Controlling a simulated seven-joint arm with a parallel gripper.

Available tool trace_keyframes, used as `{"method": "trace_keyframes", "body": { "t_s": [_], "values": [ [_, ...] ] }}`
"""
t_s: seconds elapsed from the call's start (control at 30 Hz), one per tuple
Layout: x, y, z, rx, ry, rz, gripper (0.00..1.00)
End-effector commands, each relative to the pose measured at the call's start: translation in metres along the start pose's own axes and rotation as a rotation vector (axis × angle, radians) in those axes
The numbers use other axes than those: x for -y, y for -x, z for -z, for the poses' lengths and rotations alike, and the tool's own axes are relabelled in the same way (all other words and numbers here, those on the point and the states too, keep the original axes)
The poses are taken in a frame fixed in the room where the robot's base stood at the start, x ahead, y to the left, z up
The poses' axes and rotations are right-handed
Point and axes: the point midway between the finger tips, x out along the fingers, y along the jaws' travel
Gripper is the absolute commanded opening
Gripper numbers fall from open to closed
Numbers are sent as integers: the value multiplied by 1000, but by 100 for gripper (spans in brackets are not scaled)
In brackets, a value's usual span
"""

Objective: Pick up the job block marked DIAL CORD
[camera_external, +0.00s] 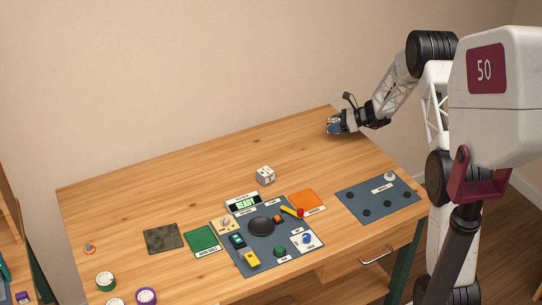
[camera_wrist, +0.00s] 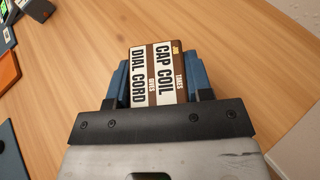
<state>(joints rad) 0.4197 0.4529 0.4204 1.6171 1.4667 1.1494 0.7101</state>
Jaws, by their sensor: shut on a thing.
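My gripper (camera_wrist: 158,82) is shut on a brown and white job block (camera_wrist: 139,78), with a blue finger on each side of it. Block lettering in the wrist view reads DIAL CORD on the left panel and CAP COIL on the right panel, with small words on brown bands. In the external view my gripper (camera_external: 335,126) is at the far right part of the table, and the block is too small and covered to make out there. I cannot tell whether the block touches the table.
The wooden table (camera_external: 150,200) has wide bare areas at the back and left. A white block with dark marks (camera_external: 265,175) stands behind the READY display (camera_external: 244,203). A dark mat with parts (camera_external: 240,262) lies at the front, and a blue-grey mat (camera_external: 350,198) lies right.

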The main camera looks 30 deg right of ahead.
Motion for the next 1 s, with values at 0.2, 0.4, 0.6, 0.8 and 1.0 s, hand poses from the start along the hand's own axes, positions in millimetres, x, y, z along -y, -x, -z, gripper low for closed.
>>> {"method": "trace_keyframes", "body": {
  "t_s": [0.2, 0.4, 0.6, 0.8, 1.0],
  "values": [
    [-35, 14, 1, 0, 0, 0, 22],
    [-61, 24, 3, 0, -1, 0, 22],
    [-78, 32, 4, 0, -1, 1, 22],
    [-85, 34, 5, 0, -1, 0, 22],
    [-86, 34, 5, 0, -1, 0, 22]
  ]
}}
